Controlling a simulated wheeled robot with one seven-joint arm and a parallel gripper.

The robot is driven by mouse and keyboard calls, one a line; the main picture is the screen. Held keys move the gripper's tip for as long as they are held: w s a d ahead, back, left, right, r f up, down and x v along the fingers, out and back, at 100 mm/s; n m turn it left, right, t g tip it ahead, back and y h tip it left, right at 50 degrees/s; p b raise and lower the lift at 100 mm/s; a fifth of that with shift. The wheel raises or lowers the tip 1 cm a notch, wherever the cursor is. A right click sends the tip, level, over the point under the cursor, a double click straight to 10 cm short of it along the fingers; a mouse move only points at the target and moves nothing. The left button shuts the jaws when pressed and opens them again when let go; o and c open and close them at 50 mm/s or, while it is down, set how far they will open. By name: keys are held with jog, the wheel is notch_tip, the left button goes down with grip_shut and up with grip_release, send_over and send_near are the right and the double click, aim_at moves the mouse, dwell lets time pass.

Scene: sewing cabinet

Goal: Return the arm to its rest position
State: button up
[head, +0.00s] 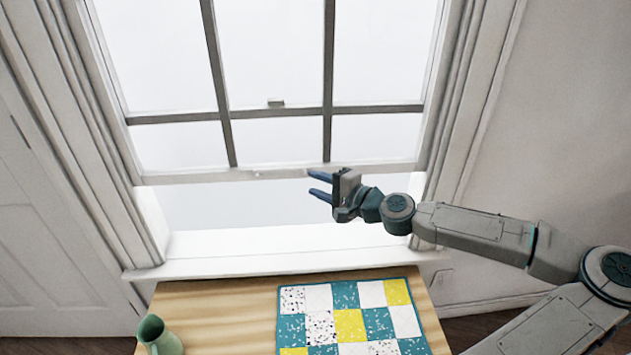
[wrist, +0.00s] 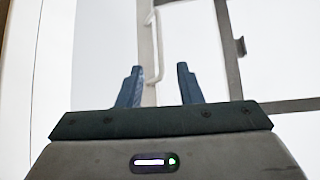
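My gripper (head: 319,187) is in front of the window, above the back edge of the table, with its two blue fingers pointing left. In the wrist view the fingers (wrist: 158,88) stand apart with nothing held between them. My arm reaches in from the right side of the head view. Behind the fingers in the wrist view are the window's pale frame and a white handle-like bar (wrist: 155,45); I cannot tell the gap between them and the fingers.
A wooden table (head: 215,305) stands below the window. A patchwork quilt (head: 348,325) in teal, yellow and white lies on it. A green jug (head: 158,338) stands at its front left. The sash window (head: 275,117) shows an open gap above the white sill (head: 270,262).

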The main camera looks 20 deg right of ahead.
jog(key=shift+a, duration=0.1)
jog(key=s+a+f+n+g+p, duration=0.2)
jog(key=s+a+f+n+g, duration=0.25)
jog(key=a+f+g, duration=0.4)
jog(key=s+a+f+n+g+h+p, duration=0.1)
jog(key=s+a+f+n+g+h, duration=0.25)
jog(key=s+f, duration=0.25)
jog(key=s+d+r+n+h+p, duration=0.2)
jog(key=s+r, duration=0.5)
jog(key=r, duration=0.5)
jog(key=s+d+r+n+h+p, duration=0.1)
jog(key=s+r+n+h+p, duration=0.2)
jog(key=s+r, duration=0.4)
notch_tip(320, 180, up, 6)
jog(key=shift+d+f+t, duration=0.1)
jog(key=shift+d+t, duration=0.3)
